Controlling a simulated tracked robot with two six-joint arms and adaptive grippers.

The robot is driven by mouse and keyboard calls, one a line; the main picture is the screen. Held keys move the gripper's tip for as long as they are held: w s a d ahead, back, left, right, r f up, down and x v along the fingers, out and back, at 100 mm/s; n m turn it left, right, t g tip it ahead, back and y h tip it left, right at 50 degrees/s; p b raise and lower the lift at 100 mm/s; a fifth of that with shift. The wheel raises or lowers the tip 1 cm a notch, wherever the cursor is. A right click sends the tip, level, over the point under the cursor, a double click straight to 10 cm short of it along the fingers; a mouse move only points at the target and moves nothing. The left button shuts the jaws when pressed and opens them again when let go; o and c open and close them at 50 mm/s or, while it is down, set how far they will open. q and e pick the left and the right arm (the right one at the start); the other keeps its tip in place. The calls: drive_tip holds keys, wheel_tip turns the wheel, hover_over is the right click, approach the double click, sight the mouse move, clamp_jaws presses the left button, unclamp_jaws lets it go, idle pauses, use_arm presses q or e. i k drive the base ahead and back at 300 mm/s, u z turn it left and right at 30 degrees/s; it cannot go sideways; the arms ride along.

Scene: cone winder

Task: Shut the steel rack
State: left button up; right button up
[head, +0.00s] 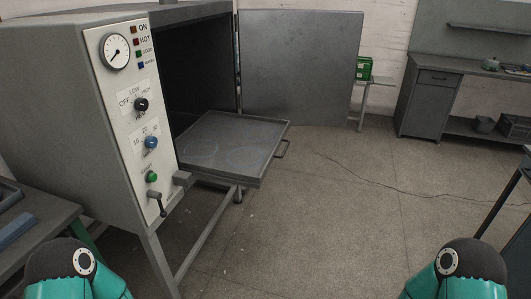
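The steel rack (228,142) is a flat grey tray with a low rim. It is pulled partway out of the dark opening of a grey oven (65,100) and juts out to the right. Its surface looks empty, with faint round marks. A small bar handle (283,149) is on its outer edge. The oven door (302,65) stands wide open behind the rack. The rack's inner end is hidden behind the control panel. Only teal and black parts of my two arms show at the bottom corners, well apart from the rack; neither gripper is in view.
A control panel (133,115) with gauge, knobs and a lever (157,200) faces the floor side. A bench (35,225) stands at left. A grey workbench (430,95) and a green box (364,68) on a stand are at the back right. The middle floor is clear.

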sight(238, 148)
drive_tip(key=z, duration=0.15)
drive_tip(key=i, duration=0.9)
drive_tip(key=u, duration=0.05)
